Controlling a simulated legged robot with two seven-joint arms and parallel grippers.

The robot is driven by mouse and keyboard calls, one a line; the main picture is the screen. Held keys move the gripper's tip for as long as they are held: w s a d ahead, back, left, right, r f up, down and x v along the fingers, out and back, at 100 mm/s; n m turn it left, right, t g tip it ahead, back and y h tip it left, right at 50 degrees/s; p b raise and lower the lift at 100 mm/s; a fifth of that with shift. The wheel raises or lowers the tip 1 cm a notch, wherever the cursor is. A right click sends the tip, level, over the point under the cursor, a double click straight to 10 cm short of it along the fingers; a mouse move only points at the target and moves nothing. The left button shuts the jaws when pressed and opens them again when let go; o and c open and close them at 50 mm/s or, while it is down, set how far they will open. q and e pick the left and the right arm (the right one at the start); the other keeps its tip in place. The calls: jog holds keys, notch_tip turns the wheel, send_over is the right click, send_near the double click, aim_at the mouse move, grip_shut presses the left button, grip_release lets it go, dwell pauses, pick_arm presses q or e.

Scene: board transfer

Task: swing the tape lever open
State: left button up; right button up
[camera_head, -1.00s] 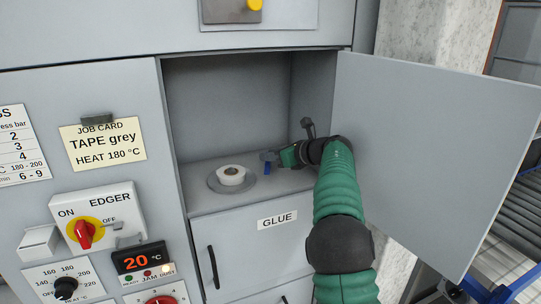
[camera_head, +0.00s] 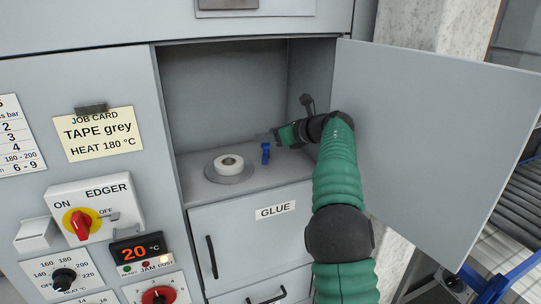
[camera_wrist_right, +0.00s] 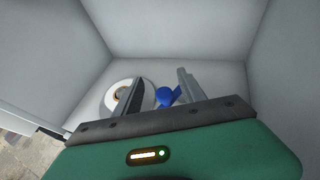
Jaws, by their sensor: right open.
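The blue tape lever (camera_head: 265,153) stands on the compartment floor, right of a white tape roll (camera_head: 229,163) on a grey disc. My right gripper (camera_head: 275,133) is inside the open compartment, just behind and right of the lever in the head view. In the right wrist view the lever (camera_wrist_right: 167,97) shows between the two open fingers (camera_wrist_right: 160,90), nearer the right one; I cannot tell whether they touch it. The tape roll (camera_wrist_right: 120,98) shows there partly behind the left finger. My left gripper is not in view.
The compartment door (camera_head: 435,150) stands open on the right, beside my right arm. The compartment's walls enclose the gripper. A GLUE door (camera_head: 250,235) is below. The EDGER switch panel (camera_head: 95,210) and job card (camera_head: 98,132) are on the left.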

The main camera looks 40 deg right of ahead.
jog(key=s+a+r+b, duration=0.1)
jog(key=s+a+b, duration=0.4)
jog(key=s+a, duration=0.4)
jog(key=s, duration=0.3)
jog(key=shift+a, duration=0.3)
jog(key=shift+r, duration=0.1)
jog(key=shift+c, duration=0.5)
